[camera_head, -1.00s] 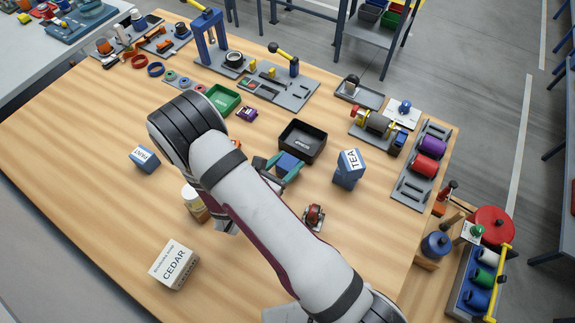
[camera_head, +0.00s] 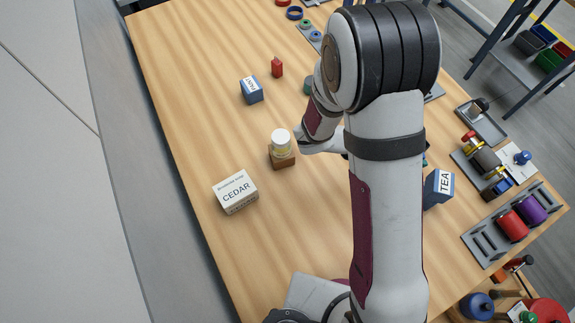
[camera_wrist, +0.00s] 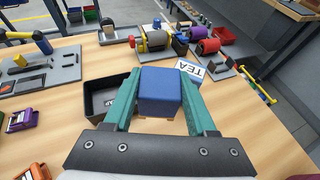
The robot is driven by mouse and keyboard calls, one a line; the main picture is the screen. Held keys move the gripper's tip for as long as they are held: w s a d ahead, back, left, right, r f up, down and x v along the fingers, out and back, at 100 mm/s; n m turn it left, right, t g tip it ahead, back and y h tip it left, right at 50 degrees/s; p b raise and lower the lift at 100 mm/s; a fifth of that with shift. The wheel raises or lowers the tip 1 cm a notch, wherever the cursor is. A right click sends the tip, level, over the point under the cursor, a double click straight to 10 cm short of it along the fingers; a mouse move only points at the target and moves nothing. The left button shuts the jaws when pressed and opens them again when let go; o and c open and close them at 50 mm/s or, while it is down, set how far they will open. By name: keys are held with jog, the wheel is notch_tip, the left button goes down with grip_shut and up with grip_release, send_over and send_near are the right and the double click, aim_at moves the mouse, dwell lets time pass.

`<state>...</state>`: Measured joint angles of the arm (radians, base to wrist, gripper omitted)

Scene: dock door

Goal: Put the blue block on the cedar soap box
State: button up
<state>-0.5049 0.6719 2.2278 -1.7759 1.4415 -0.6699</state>
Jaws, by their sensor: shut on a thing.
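The cedar soap box (camera_head: 236,192) is a white box labelled CEDAR, lying on the wooden table left of my arm in the head view. The blue block (camera_wrist: 160,92) is between the teal fingers of my gripper (camera_wrist: 156,100) in the wrist view. My gripper is shut on it. In the head view my own arm hides the block and nearly all of the gripper. The cedar box does not show in the wrist view.
A jar on a brown block (camera_head: 282,158) stands just right of the cedar box. A blue-and-white MINT box (camera_head: 251,90) and a red object (camera_head: 277,67) are farther back. A TEA box (camera_head: 438,188) stands right of my arm. A black tray (camera_wrist: 103,97) is beside the gripper.

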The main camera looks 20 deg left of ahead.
jog(key=s+d+m+g, duration=0.3)
jog(key=s+m+g, duration=0.5)
jog(key=s+g, duration=0.1)
jog(key=s+a+m+g+y, duration=0.5)
jog(key=s+a+m+g, duration=0.1)
jog(key=s+m+g, duration=0.15)
jog(key=w+a+r+m+t+y, duration=0.1)
jog(key=w+a+r+m+y, duration=0.2)
jog(key=a+m+y, duration=0.7)
jog(key=w+a+r+m+t+y, duration=0.1)
jog(key=w+a+r+m+y, duration=0.2)
jog(key=a+m+y, duration=0.6)
jog(key=s+a+f+n, duration=0.1)
jog(key=a+f, duration=0.1)
jog(key=a, duration=0.2)
jog(key=s+a+f+n+h, duration=0.1)
jog(key=a+f, duration=0.1)
jog(key=a, duration=0.1)
jog(key=s+a+f+n+h, duration=0.1)
jog(key=s+a+f, duration=0.1)
jog(key=a, duration=0.2)
jog(key=shift+s+a+f, duration=0.1)
jog(key=shift+a+f, duration=0.2)
send_over(234, 189)
jog(key=shift+f, duration=2.15)
jog(key=shift+f, duration=0.1)
jog(key=o, duration=1.4)
